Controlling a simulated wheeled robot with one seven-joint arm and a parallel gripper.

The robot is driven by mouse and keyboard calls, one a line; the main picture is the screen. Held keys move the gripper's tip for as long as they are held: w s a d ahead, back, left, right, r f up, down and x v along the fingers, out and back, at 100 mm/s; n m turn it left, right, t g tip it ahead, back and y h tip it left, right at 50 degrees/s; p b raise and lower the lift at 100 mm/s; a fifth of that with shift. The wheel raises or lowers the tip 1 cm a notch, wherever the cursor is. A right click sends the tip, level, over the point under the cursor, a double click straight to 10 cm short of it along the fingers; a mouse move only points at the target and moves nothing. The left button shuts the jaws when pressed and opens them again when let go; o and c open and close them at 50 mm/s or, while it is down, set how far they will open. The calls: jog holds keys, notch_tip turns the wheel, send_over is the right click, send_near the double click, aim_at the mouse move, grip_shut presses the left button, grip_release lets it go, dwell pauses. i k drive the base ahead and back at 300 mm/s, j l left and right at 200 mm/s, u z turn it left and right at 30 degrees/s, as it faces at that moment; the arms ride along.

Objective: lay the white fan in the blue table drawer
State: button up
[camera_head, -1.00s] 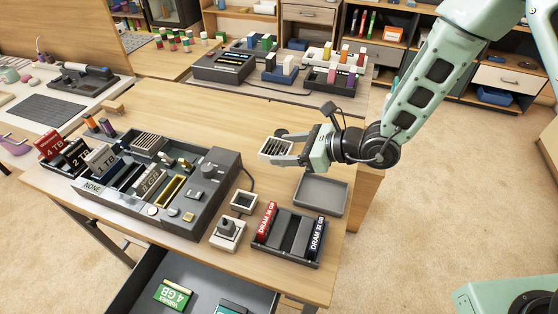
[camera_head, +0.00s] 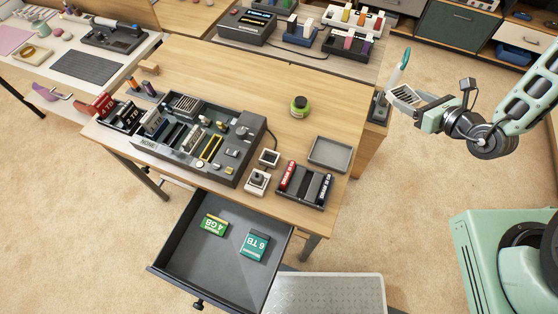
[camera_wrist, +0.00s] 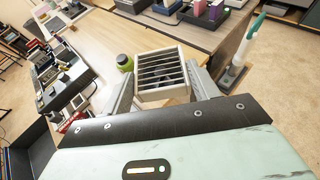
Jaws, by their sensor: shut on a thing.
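The white fan (camera_head: 403,95), a small pale box with dark slats, is held between my gripper's fingers. It also shows in the wrist view (camera_wrist: 160,70), slatted face up. My gripper (camera_head: 412,101) is shut on it, in the air beyond the table's right edge. The table drawer (camera_head: 195,265) is pulled open at the table's front, below and left of my gripper. Its inside looks dark grey rather than blue. A green 4 GB card (camera_head: 214,225) and a teal 6 TB card (camera_head: 255,245) lie in it, with bare floor around them.
The wooden table (camera_head: 250,85) bears a dark computer board (camera_head: 225,165), a green jar (camera_head: 299,106), an empty grey tray (camera_head: 328,152) and a DRAM rack (camera_head: 304,184). A teal-handled tool (camera_head: 400,68) stands behind my gripper. Open carpet (camera_head: 410,220) lies right of the table.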

aim_at(253, 280)
jog(key=k+j, duration=0.15)
jog(key=j, duration=0.25)
jog(key=k+j+u, duration=0.1)
jog(key=j, duration=0.3)
jog(key=k+j, duration=0.2)
jog(key=j, duration=0.25)
jog(key=k+j+u, duration=0.1)
jog(key=j, duration=0.3)
jog(key=k+j, duration=0.2)
jog(key=j, duration=0.2)
jog(key=k+j+u, duration=0.1)
jog(key=j, duration=0.35)
jog(key=k+j, duration=0.15)
jog(key=j, duration=0.3)
jog(key=l+u, duration=0.05)
